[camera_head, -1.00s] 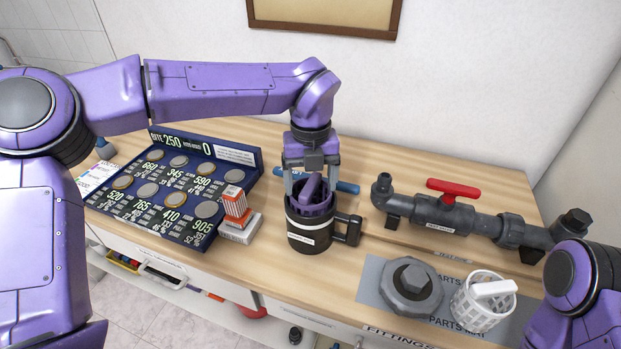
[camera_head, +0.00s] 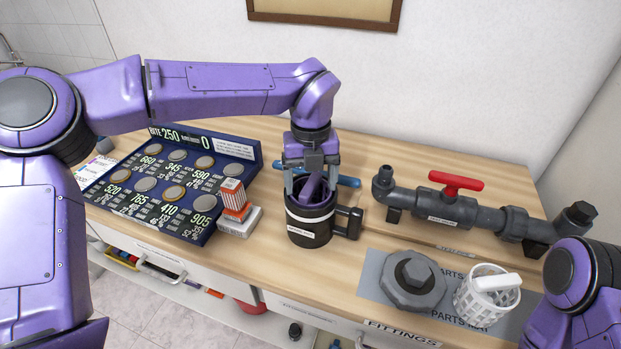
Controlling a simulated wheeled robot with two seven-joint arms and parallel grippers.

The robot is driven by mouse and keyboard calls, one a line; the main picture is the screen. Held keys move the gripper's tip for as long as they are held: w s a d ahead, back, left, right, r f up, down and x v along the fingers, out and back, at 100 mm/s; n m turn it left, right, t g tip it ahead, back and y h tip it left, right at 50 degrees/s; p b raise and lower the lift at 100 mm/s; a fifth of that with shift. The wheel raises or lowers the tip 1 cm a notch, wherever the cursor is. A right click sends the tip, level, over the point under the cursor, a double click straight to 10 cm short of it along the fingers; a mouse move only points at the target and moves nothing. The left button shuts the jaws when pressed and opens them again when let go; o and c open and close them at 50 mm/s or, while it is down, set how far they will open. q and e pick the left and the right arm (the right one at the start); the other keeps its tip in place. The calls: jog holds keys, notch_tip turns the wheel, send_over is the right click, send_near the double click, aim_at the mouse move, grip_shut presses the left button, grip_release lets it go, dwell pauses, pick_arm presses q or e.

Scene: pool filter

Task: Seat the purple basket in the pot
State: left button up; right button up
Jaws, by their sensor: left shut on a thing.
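The black pot (camera_head: 311,230) with a side spout stands upright on the wooden bench. The purple basket (camera_head: 312,190) is down inside the pot's mouth; only its handle and a little of its upper part show. Whether it rests on the pot's bottom is hidden. My left gripper (camera_head: 311,182) points straight down over the pot and is shut on the basket's handle. My right arm shows at the lower right, but its gripper is out of the picture.
A white basket (camera_head: 487,293) and a dark grey lid (camera_head: 412,280) are on the grey parts mat (camera_head: 371,272). A pipe with a red-handled valve (camera_head: 455,183) lies behind. Small boxes (camera_head: 236,213) and a coin board (camera_head: 170,185) are left of the pot. A blue tool lies behind the pot.

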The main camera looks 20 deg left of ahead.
pick_arm(q)
jog(key=o, duration=1.1)
jog(key=shift+f, duration=0.1)
jog(key=shift+c, duration=0.2)
notch_tip(320, 180, up, 5)
jog(key=p, duration=0.4)
jog(key=shift+r, duration=0.35)
notch_tip(320, 180, up, 10)
jog(key=shift+b, duration=0.3)
